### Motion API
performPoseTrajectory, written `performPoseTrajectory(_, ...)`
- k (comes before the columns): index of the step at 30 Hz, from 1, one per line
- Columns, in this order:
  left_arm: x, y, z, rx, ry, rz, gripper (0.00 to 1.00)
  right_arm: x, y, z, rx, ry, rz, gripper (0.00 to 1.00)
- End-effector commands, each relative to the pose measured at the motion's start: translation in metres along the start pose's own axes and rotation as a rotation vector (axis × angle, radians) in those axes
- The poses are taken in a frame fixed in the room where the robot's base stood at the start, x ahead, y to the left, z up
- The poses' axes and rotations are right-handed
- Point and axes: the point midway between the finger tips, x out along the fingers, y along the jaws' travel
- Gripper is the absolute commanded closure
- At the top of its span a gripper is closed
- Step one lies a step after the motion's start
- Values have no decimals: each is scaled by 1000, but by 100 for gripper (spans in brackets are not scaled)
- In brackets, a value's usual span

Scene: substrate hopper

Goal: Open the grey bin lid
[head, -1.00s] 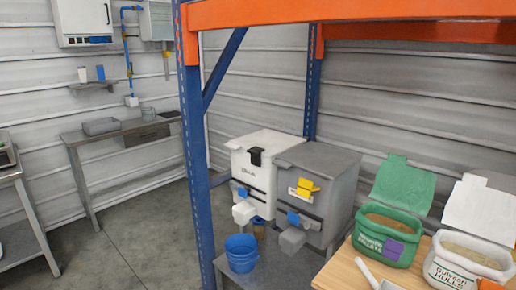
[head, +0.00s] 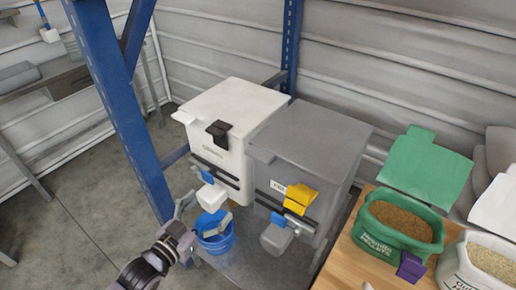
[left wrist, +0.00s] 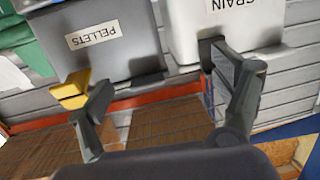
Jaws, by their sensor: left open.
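The grey bin (head: 300,165) stands beside the white bin, and its grey lid (head: 318,135) is down. A yellow latch (head: 300,196) sits on its front, near a pale label. In the left wrist view, which is upside down, the grey bin (left wrist: 112,35) carries a PELLETS label, and the yellow latch (left wrist: 72,92) is partly behind one finger. My left gripper (head: 203,210) is open and empty, in front of the bins and over the blue bucket, apart from the lid. Its spread fingers also show in the left wrist view (left wrist: 160,72). My right gripper is not in view.
The white bin (head: 232,110) has a black latch (head: 219,131). A blue rack post (head: 118,100) rises at left. At right, a green sack (head: 400,228) and a white sack (head: 470,262) stand on a wooden top.

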Motion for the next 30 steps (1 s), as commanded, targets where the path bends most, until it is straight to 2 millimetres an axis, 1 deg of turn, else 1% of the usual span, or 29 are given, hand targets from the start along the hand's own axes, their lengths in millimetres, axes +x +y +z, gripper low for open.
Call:
performPoseTrajectory(1,-3,10,-27,5,39,30,13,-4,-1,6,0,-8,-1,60)
performPoseTrajectory(3,-6,22,-51,4,79,61,13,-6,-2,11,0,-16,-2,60)
performPoseTrajectory(6,-9,31,-68,3,108,85,13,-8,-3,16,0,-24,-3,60)
performPoseTrajectory(8,-7,33,-73,2,115,91,13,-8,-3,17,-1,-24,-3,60)
performPoseTrajectory(10,-1,33,-75,2,119,91,13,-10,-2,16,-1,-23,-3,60)
performPoseTrajectory(14,18,35,-79,2,120,91,13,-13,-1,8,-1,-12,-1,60)
performPoseTrajectory(19,56,38,-84,2,120,91,13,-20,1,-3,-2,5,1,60)
performPoseTrajectory(27,113,43,-89,3,117,90,13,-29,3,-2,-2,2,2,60)
performPoseTrajectory(30,131,45,-90,3,117,90,13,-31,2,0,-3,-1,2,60)
